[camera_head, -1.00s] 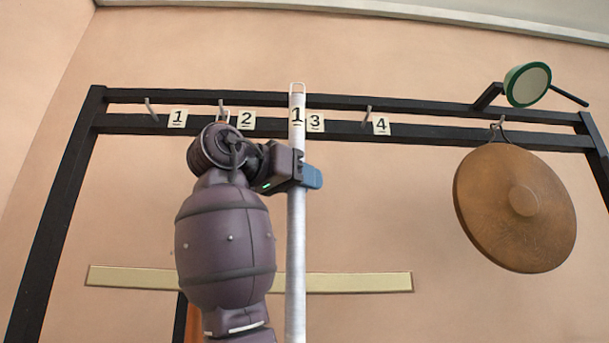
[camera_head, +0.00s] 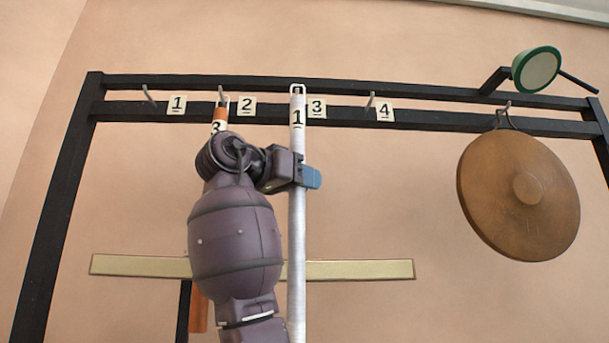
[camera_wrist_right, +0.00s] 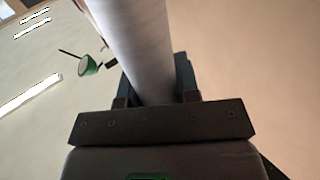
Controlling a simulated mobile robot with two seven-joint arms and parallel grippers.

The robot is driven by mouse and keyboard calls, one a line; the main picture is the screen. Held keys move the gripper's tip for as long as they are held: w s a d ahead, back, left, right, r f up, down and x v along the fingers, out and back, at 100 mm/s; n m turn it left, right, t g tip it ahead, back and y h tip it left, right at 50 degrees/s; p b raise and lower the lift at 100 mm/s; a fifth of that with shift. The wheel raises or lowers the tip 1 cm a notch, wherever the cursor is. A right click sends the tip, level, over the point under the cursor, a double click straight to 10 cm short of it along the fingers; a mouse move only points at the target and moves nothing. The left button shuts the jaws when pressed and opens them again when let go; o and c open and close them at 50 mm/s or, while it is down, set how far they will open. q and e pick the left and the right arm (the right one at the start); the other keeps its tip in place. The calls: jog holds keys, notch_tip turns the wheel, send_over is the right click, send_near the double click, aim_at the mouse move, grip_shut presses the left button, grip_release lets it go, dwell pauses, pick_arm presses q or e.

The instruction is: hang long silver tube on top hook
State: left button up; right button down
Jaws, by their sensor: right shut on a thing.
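The long silver tube (camera_head: 297,215) hangs upright in my right gripper (camera_head: 300,177), which is shut on it below its "1" label. Its wire loop (camera_head: 297,89) is in front of the rack's top rail, just left of the number 3 plate (camera_head: 317,109). The hook there is hidden or blends with the loop, so I cannot tell whether the loop is around it. In the right wrist view the tube (camera_wrist_right: 135,45) passes between the jaws. My left gripper is not in view.
The black rack (camera_head: 60,200) has bare hooks by plates 1 (camera_head: 148,96) and 4 (camera_head: 371,100). An orange tube (camera_head: 199,315) labelled 3 hangs by plate 2, behind my arm. A brown gong (camera_head: 518,195) hangs at the right, below a green-rimmed disc (camera_head: 536,70).

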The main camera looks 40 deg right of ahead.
jog(key=shift+w+d+f+p, duration=0.15)
jog(key=shift+w+d+f, duration=0.2)
jog(key=shift+w, duration=0.25)
jog(key=shift+w+d+f+p, duration=0.15)
jog(key=shift+w+d+f, duration=0.1)
jog(key=shift+w+d, duration=0.25)
jog(key=shift+a, duration=0.1)
jog(key=c, duration=0.8)
grip_release()
